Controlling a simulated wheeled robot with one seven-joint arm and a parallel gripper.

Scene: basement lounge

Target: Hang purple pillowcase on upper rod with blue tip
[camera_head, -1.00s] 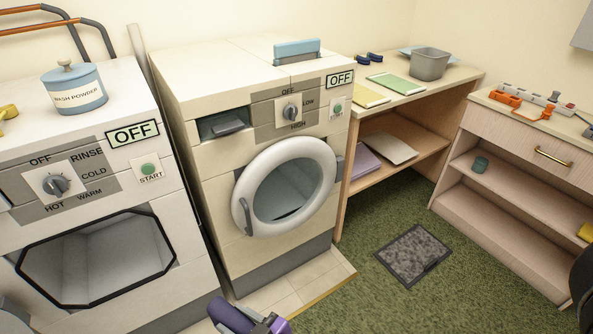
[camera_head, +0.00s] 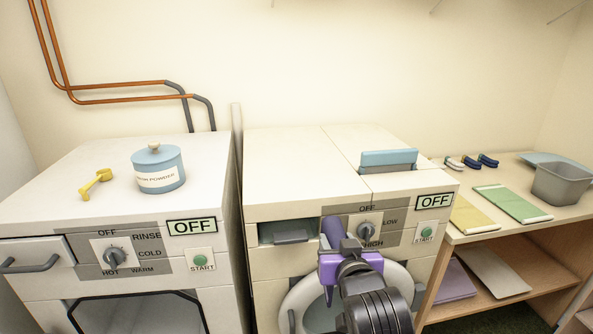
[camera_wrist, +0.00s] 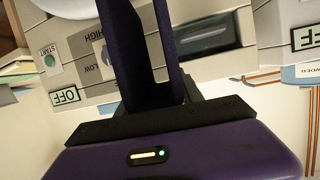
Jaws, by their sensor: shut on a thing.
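My gripper (camera_head: 340,246) is in front of the dryer's control panel in the head view. It is shut on the purple pillowcase (camera_head: 331,230), which shows as a narrow folded strip rising from the jaws. In the wrist view the dark purple pillowcase (camera_wrist: 130,45) stretches away from the gripper (camera_wrist: 155,108), with a gap between two strips of cloth. The upper rod and its blue tip are not in view.
The dryer (camera_head: 290,165) stands between the washer (camera_head: 75,200) and a shelf desk (camera_head: 510,230). A wash powder jar (camera_head: 158,172) and a yellow scoop (camera_head: 95,184) sit on the washer. Thin bracket-like lines (camera_head: 565,12) show high on the wall.

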